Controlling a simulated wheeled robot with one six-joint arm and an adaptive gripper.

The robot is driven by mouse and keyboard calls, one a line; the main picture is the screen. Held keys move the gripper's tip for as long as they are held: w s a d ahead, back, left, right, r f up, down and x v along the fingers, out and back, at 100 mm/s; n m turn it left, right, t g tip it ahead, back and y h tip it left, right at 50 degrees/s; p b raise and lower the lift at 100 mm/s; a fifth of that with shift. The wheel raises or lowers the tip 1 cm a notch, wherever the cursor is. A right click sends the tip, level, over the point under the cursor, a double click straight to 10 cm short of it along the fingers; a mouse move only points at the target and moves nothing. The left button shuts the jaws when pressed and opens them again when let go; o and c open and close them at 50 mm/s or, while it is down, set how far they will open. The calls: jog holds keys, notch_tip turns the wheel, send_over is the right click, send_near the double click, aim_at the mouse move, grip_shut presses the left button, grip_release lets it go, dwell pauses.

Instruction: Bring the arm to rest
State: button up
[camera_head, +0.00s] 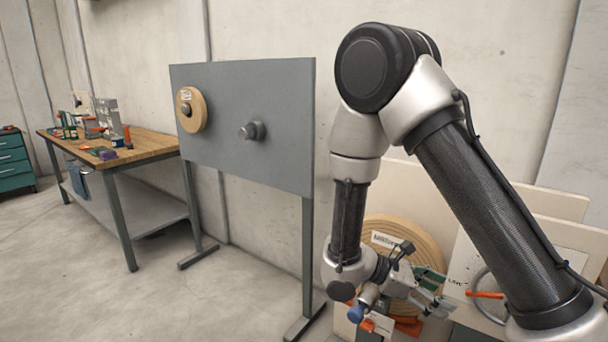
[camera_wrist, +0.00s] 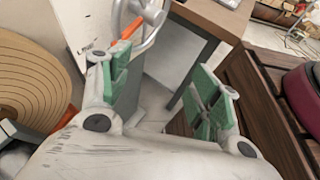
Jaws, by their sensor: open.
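My arm (camera_head: 470,190) is bent, with its elbow high at the upper right of the head view and its forearm hanging down. My gripper (camera_head: 432,293) is low at the lower right, in front of pale boards and a large tan spiral disc (camera_head: 418,238). In the wrist view my gripper (camera_wrist: 165,82) has its two green-padded fingers spread wide apart, with nothing held between them. The spiral disc (camera_wrist: 32,82) is left of the fingers there. A grey curved handle with an orange part (camera_wrist: 130,28) shows beyond the left finger.
A wooden workbench (camera_head: 150,147) with tools stands at the left. The floor (camera_head: 80,270) is clear at lower left. A dark slatted wooden piece (camera_wrist: 268,100) is right of my gripper.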

jog(key=s+d+r+m+t+y, duration=0.2)
jog(key=s+r+m+y, duration=0.2)
jog(key=r, duration=0.3)
jog(key=s+d+r+m+t+y, duration=0.2)
jog(key=s+r+m+y, duration=0.2)
jog(key=r+m, duration=0.2)
jog(key=s+d+r+m+t+y, duration=0.2)
jog(key=s+r+m+y, duration=0.2)
jog(key=r, duration=0.6)
jog(key=shift+d+r+m+y, duration=0.15)
jog(key=shift+d+m+y, duration=0.2)
jog(key=shift+m+y, duration=0.4)
